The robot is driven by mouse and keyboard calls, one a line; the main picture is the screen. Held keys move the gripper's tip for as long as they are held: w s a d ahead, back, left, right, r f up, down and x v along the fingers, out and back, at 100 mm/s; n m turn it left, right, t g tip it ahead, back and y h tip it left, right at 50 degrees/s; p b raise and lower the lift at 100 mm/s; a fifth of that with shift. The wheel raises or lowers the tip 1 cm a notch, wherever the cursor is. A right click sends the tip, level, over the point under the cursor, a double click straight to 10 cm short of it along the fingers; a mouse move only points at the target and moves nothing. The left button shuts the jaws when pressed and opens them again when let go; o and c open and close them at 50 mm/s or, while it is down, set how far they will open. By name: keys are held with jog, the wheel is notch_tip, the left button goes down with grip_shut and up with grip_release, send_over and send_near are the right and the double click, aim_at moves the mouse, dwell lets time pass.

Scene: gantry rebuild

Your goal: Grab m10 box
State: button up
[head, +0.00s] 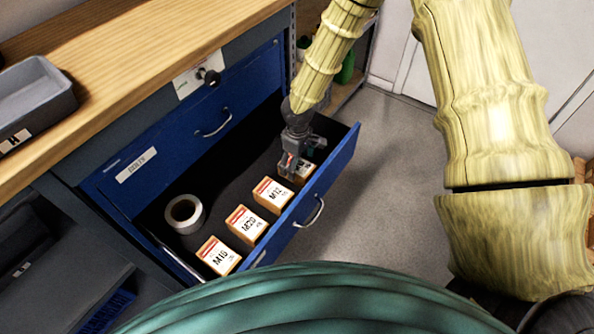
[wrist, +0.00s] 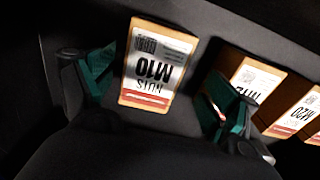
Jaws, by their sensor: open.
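The M10 box (wrist: 154,75) is a small orange carton with a white label and red band, upside down in the wrist view. In the head view it (head: 303,172) is partly hidden by my gripper (head: 297,150), at the far end of a row in the open drawer. In the wrist view my gripper (wrist: 160,92) is open, with one teal-padded finger on each side of the M10 box. Gaps show between the pads and the box. Whether the fingertips are below its top is unclear.
The M12 box (head: 272,195) stands beside the M10 box, close to one finger. The M20 box (head: 246,224) and M16 box (head: 218,256) follow in the row. A tape roll (head: 184,213) lies in the blue drawer (head: 335,165). The drawer's front wall is close to the boxes.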

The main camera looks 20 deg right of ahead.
aim_at(297, 168)
jog(key=f, duration=0.2)
jog(key=w+f, duration=0.1)
jog(key=shift+f+b, duration=0.3)
jog(key=shift+f, duration=0.75)
jog(key=c, duration=1.5)
jog(key=shift+o, duration=0.2)
jog(key=shift+r, duration=0.1)
